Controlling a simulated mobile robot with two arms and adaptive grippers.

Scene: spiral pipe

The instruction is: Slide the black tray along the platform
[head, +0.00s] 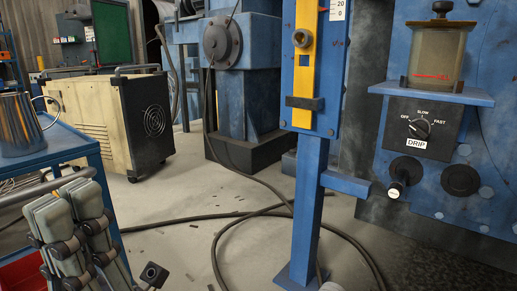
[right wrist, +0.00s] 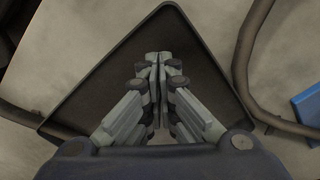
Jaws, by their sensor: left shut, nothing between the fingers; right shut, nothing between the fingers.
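The black tray (right wrist: 205,38) shows in the right wrist view as a dark, flat tray with a thin raised rim, one corner pointing up in the picture. It lies on a pale grey surface, and its lower part is hidden by my gripper. My right gripper (right wrist: 158,58) is shut and empty, its fingertips in front of the tray's middle; I cannot tell whether they touch it. My left gripper (head: 69,208) is shut and empty at the lower left of the head view, beside a blue cart. I cannot make out the tray or a separate platform in the head view.
Dark hoses (right wrist: 246,75) run beside the tray, and more hoses cross the floor in the head view. A blue post (head: 306,210) stands at the centre right. The blue cart (head: 75,148) with a metal jug (head: 18,125) is at left. A drip panel (head: 420,128) is at right.

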